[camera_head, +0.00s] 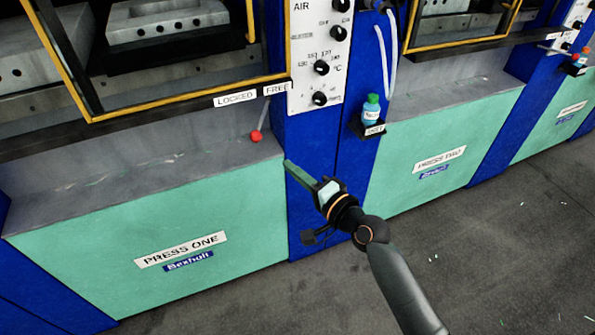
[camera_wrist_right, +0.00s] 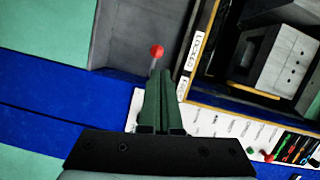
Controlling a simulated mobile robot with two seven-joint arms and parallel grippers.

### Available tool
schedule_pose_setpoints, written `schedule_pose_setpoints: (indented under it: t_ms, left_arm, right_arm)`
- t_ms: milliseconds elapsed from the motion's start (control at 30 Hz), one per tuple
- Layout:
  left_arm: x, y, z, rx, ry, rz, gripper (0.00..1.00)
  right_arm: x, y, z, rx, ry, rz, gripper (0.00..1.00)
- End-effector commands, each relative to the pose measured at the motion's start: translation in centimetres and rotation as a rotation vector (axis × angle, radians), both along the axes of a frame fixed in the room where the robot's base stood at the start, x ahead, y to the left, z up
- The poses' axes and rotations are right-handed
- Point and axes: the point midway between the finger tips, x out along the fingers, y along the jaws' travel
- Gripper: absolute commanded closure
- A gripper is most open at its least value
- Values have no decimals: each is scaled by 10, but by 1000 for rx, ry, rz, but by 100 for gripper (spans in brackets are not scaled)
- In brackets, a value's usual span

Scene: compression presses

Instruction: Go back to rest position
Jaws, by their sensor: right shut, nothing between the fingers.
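My right gripper (camera_head: 290,165) reaches in from the lower right in the head view. Its green fingers are shut and empty, and point toward the blue column beside press one (camera_head: 181,250). In the right wrist view the shut fingers (camera_wrist_right: 161,92) show in the middle, with a red ball-topped lever (camera_wrist_right: 156,51) just beyond their tips. In the head view this lever (camera_head: 256,136) stands on the grey ledge below the LOCKED and FREE labels, up and left of the fingertips, with a visible gap in the picture. My left gripper is in neither view.
A control panel (camera_head: 320,55) with black knobs is on the blue column. A teal bottle (camera_head: 371,108) stands on a small black shelf to the right. Press two (camera_head: 440,158) is further right. Yellow-edged guards hang above the ledges. The grey floor (camera_head: 480,260) at lower right is mostly clear.

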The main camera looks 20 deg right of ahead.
Motion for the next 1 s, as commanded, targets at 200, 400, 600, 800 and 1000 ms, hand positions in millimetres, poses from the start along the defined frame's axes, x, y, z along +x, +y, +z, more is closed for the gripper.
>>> schedule_pose_setpoints:
  t_ms: [200, 400, 600, 800, 1000]
  left_arm:
    - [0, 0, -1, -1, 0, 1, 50]
    - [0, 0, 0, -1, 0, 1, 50]
    - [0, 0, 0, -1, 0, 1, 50]
    - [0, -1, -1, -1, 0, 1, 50]
    - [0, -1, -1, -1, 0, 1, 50]
  right_arm:
    - [-10, -5, 1, 0, -1, -1, 100]
    - [-10, -5, 1, 0, -1, -1, 100]
    - [-9, -5, 1, 0, -1, -1, 100]
    - [-22, -6, -24, -91, 21, -6, 100]
    - [-92, -15, -126, -554, 99, 37, 100]
